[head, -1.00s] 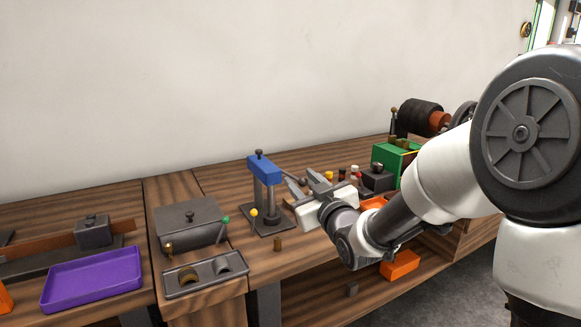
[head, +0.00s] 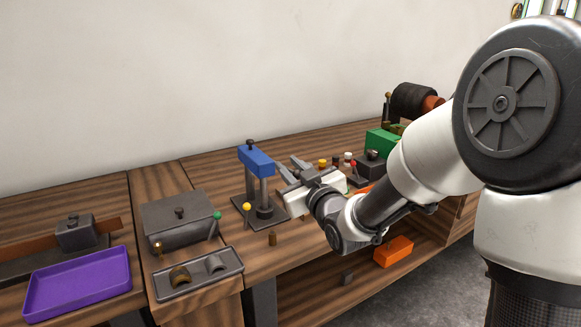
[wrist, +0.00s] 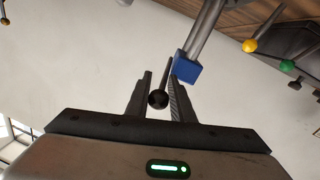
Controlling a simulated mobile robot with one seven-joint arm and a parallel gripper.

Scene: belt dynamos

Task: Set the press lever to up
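The press has a blue head (head: 256,160) on a grey post, standing on a dark base plate (head: 246,211) on the bench. In the wrist view the blue head (wrist: 187,68) is just right of my fingers. The press lever is a dark rod with a black ball knob (wrist: 158,99), seen between my two fingers. In the head view the lever is largely hidden by my gripper. My gripper (head: 288,167) is right of the blue head. Its fingers are apart, one on each side of the lever; contact is not clear.
A grey box (head: 178,220), a grey tray (head: 200,274) and a purple tray (head: 78,283) lie left of the press. A yellow-knobbed stick (head: 247,207) stands close to the press. A green box (head: 382,142) and small parts are to the right, near my arm.

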